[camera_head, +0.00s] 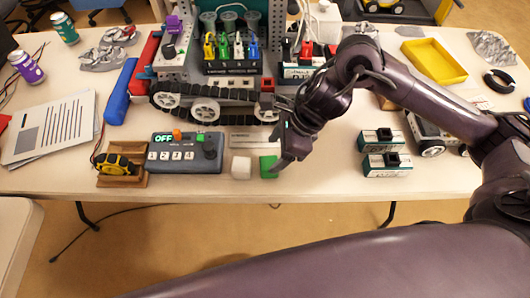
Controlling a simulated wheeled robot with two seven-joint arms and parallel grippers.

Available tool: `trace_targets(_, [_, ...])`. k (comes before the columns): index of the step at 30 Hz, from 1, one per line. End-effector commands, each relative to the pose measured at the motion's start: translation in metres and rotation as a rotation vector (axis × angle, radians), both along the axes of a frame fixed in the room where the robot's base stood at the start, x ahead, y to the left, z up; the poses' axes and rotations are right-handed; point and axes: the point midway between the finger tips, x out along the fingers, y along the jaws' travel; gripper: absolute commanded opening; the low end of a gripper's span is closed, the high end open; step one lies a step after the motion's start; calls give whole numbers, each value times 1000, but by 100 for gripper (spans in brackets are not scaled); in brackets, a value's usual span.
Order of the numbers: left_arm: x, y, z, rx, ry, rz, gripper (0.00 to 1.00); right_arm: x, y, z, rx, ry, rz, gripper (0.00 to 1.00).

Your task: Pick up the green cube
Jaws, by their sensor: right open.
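The green cube (268,167) sits on the table near its front edge, just right of a white cube (241,167). My right gripper (280,160) is over and beside the green cube, pointing down, with a finger at the cube's right side. The jaws are open; the other finger is hard to make out, and I cannot tell whether they touch the cube. My left gripper is not in view.
A control box (186,158) with an OFF display stands left of the cubes. A tracked robot (205,105) stands behind them. Two small teal-and-white boxes (386,165) lie to the right. A yellow tray (432,62) is at the back right.

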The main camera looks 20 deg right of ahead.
Motion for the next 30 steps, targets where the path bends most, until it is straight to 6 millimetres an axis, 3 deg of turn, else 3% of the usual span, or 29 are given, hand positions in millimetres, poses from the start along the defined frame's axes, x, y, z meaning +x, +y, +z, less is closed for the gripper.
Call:
trace_targets(4, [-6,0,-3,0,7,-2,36,-4,-13,-6,-45,5,75,66])
trace_targets(11, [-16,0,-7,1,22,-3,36,-2,-2,-30,-42,7,79,66])
trace_targets(20, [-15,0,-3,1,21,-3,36,4,14,-66,-43,5,77,66])
trace_targets(29, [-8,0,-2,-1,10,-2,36,5,16,-70,-45,1,76,66])
trace_targets(30, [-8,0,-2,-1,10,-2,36,5,16,-70,-45,1,76,61])
